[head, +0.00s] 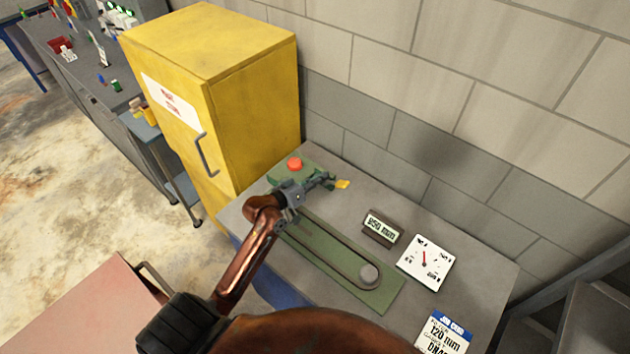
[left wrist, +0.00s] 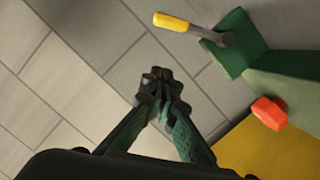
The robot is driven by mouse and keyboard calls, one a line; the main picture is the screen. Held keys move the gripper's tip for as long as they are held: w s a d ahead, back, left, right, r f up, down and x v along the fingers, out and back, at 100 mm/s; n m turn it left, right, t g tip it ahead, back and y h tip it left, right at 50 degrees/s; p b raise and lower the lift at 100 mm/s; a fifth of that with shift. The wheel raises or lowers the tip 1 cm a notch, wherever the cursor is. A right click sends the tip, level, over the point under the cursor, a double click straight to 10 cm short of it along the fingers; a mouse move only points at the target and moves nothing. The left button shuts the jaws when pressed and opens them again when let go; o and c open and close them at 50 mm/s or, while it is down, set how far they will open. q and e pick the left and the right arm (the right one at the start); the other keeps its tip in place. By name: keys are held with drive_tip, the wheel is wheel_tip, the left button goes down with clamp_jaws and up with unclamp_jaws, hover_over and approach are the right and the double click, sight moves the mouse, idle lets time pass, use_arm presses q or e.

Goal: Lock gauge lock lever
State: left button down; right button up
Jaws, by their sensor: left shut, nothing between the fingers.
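The lock lever, with a yellow grip (head: 343,184), stands at the far end of the green gauge on the grey bench. In the left wrist view its yellow grip (left wrist: 171,21) is on a grey stem running to a green block (left wrist: 236,45). My left gripper (head: 329,180) is shut and empty; in the head view its fingertips are close to the yellow grip. In the left wrist view the closed fingertips (left wrist: 160,88) are clear of the lever, which lies beyond them. The gripper and wrist hide part of the lever's base in the head view. My right gripper is out of view.
A red button (head: 295,163) sits behind my left wrist. A display (head: 381,228), a dial (head: 426,262) and a job card (head: 444,334) lie right. A yellow cabinet (head: 222,85) and block wall (head: 480,140) border the bench.

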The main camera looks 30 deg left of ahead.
sight(335, 183)
use_arm(q)
drive_tip(key=w+d+f, duration=0.3)
drive_tip(key=f, duration=0.1)
drive_tip(key=shift+w+d+f+p, duration=0.15)
drive_tip(key=shift+w+f+p, duration=0.05)
drive_tip(key=shift+w+p, duration=0.2)
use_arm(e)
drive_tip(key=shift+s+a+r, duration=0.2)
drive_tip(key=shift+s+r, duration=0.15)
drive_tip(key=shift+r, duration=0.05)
